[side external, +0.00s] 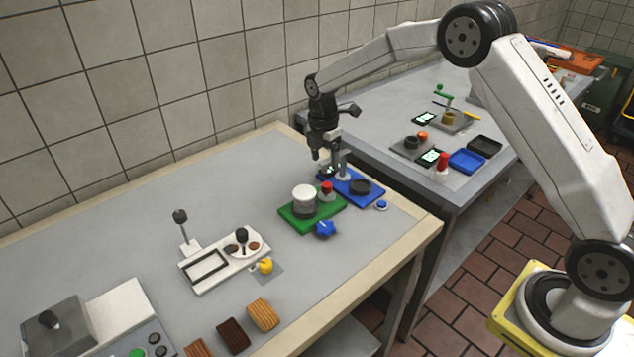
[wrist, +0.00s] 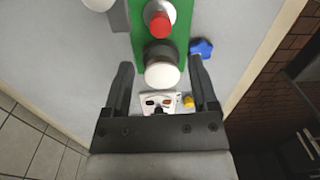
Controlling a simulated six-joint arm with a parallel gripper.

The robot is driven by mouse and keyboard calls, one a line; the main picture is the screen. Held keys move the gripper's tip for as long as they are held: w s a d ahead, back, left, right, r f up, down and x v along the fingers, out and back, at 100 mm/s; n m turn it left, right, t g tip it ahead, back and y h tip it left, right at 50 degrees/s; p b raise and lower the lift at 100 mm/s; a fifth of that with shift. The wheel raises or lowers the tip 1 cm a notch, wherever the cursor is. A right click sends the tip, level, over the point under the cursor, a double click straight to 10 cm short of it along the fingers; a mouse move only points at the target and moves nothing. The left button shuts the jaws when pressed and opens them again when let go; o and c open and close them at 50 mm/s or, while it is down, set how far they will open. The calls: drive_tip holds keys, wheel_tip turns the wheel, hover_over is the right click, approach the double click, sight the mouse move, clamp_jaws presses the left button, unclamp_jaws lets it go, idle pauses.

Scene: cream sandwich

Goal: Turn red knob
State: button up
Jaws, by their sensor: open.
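The red knob (side external: 327,187) stands on a green board (side external: 292,221) on the near table. In the wrist view the red knob (wrist: 160,24) is at the top of the picture, ahead of my fingertips and on a pale round base. A white-topped cylinder with a dark lower part (side external: 304,193) stands on the same board. In the wrist view the cylinder (wrist: 162,75) appears between my fingers, apart from both. My gripper (wrist: 160,66) is open and empty. In the side view my gripper (side external: 328,168) is above and behind the red knob, near the blue board; its fingertips are hard to make out.
A blue board (side external: 372,196) with a dark cylinder sits behind the green one. A blue star-shaped knob (side external: 325,229) is in front. A white fixture (side external: 205,280) with an upright lever stands to the left. Bare tabletop (side external: 150,215) lies at the back left.

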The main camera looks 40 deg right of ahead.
sight(326, 184)
drive_tip(key=shift+s+d+n+t, duration=0.2)
drive_tip(key=shift+n+t, duration=0.1)
drive_tip(key=shift+n, duration=0.4)
drive_tip(key=shift+f, duration=3.85)
clamp_jaws()
